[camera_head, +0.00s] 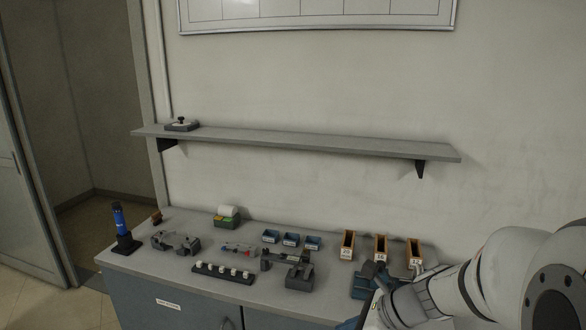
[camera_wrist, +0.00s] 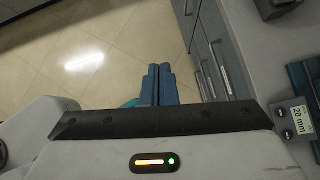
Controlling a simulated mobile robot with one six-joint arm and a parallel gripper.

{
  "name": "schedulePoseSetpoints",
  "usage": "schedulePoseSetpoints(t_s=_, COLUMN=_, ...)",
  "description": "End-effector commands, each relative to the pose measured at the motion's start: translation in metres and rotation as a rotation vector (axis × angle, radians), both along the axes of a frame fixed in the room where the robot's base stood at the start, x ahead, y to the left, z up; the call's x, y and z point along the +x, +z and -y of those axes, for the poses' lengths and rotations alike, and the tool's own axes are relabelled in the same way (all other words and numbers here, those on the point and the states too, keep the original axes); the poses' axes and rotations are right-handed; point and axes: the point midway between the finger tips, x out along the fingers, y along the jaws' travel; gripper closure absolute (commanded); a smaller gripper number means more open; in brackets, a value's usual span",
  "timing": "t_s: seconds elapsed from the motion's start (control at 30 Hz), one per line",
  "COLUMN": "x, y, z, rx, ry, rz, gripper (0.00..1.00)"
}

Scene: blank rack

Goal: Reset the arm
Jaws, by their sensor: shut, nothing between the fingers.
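My arm reaches in from the right of the head view, over the right front part of the bench. My gripper (camera_wrist: 157,72) shows in the wrist view as two blue fingers lying side by side, shut and empty. They point down over the tiled floor in front of the bench's drawers, apart from anything. In the head view the gripper is mostly hidden behind my wrist at the bottom edge.
The grey bench (camera_head: 150,262) carries blue bins (camera_head: 290,239), brown upright boxes (camera_head: 381,248), a black rack (camera_head: 222,273) and a blue cylinder on a stand (camera_head: 120,222). A wall shelf (camera_head: 300,143) hangs above.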

Motion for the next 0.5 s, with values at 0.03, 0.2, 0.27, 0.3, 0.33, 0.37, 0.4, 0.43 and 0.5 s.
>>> schedulePoseSetpoints(t_s=0.03, x=-0.017, y=0.007, z=-0.006, rx=-0.113, ry=0.179, rz=0.098, gripper=1.0)
schedulePoseSetpoints(t_s=0.2, x=-0.068, y=0.02, z=0.0, rx=-0.503, ry=0.833, rz=0.402, gripper=1.0)
schedulePoseSetpoints(t_s=0.27, x=-0.081, y=0.024, z=0.007, rx=-0.629, ry=1.057, rz=0.489, gripper=1.0)
schedulePoseSetpoints(t_s=0.3, x=-0.089, y=0.028, z=0.013, rx=-0.706, ry=1.195, rz=0.538, gripper=1.0)
schedulePoseSetpoints(t_s=0.33, x=-0.093, y=0.031, z=0.017, rx=-0.759, ry=1.291, rz=0.57, gripper=1.0)
schedulePoseSetpoints(t_s=0.37, x=-0.097, y=0.034, z=0.021, rx=-0.809, ry=1.382, rz=0.598, gripper=1.0)
schedulePoseSetpoints(t_s=0.4, x=-0.101, y=0.037, z=0.026, rx=-0.867, ry=1.49, rz=0.628, gripper=1.0)
schedulePoseSetpoints(t_s=0.43, x=-0.103, y=0.04, z=0.029, rx=-0.906, ry=1.563, rz=0.646, gripper=1.0)
schedulePoseSetpoints(t_s=0.5, x=-0.107, y=0.045, z=0.036, rx=-0.976, ry=1.698, rz=0.673, gripper=1.0)
